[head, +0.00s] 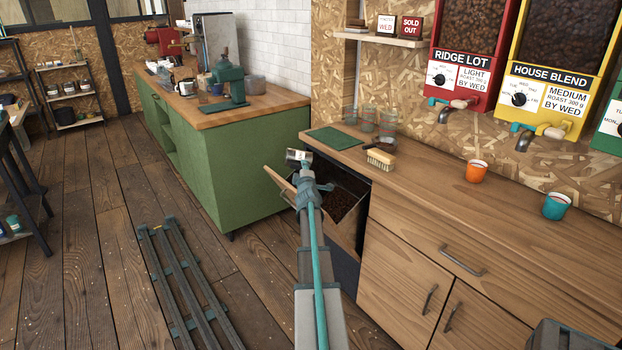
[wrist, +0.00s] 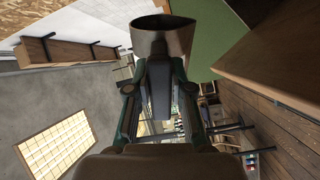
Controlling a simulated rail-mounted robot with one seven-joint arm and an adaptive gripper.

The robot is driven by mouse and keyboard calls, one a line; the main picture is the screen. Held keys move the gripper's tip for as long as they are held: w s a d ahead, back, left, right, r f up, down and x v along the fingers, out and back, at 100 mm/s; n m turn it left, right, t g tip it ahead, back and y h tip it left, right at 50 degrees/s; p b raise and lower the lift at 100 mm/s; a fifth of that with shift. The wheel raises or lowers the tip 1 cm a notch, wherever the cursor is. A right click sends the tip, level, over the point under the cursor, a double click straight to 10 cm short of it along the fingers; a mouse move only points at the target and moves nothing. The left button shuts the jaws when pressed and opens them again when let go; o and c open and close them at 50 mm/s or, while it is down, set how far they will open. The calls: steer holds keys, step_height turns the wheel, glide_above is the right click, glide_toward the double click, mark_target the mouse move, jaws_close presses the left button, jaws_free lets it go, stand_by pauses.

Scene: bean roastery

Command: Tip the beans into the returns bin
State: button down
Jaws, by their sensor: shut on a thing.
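I cannot see whether beans are inside the cup. The returns bin (head: 346,230) is tilted out at the end of the wooden counter, with dark brown beans visible in it. My arm hides part of the bin.
A brush (head: 380,159), a green mat (head: 333,139) and glass jars lie near the counter's left end. An orange cup (head: 476,171) and a teal cup (head: 556,206) stand further right. A green cabinet (head: 225,165) is behind left. Rails (head: 185,275) lie on the floor.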

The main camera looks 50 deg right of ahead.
steer(key=shift+s+d+r+m+p, duration=0.15)
steer(key=shift+s+d+m+p, duration=0.1)
steer(key=shift+m+p, duration=0.65)
steer(key=shift+s+d+r+m+p, duration=0.2)
steer(key=shift+m+p, duration=0.3)
steer(key=shift+p, duration=0.7)
stand_by(1.1)
